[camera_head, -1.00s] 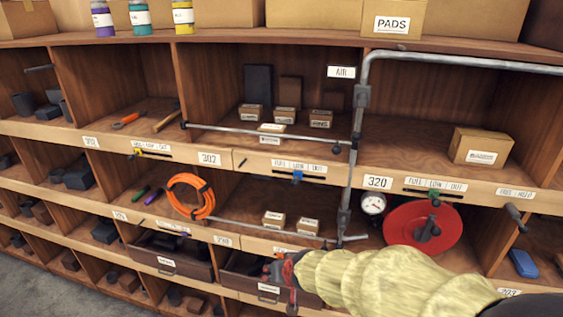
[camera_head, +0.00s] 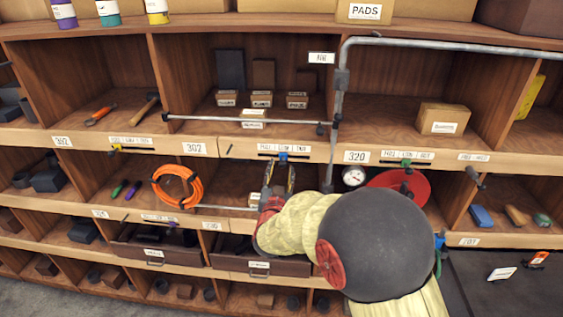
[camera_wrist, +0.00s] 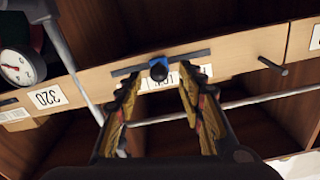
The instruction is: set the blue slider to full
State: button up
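The blue slider (camera_head: 283,157) sits about midway along a dark horizontal slot in the wooden shelf edge, under a white label (camera_head: 287,148). In the wrist view the blue slider (camera_wrist: 158,68) has a dark round knob, and the slot runs out to both sides of it. My gripper (camera_head: 280,168) is just below the slider with its fingers pointing up. In the wrist view my gripper (camera_wrist: 160,82) is open, one finger on each side of the slider, with gaps to both. I cannot tell whether the tips reach past the knob.
A grey pipe (camera_head: 334,135) runs vertically just right of the slider, with a gauge (camera_head: 354,176) beyond it. A thin horizontal rod (camera_head: 240,118) crosses the bay above. A green slider (camera_head: 406,163) and a yellow one (camera_head: 116,148) sit in similar slots.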

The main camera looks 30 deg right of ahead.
aim_at(282, 167)
jog(key=shift+p+x, duration=0.4)
jog(key=shift+x, duration=2.4)
jog(key=shift+s, duration=0.1)
jog(key=shift+c, duration=1.4)
grip_shut()
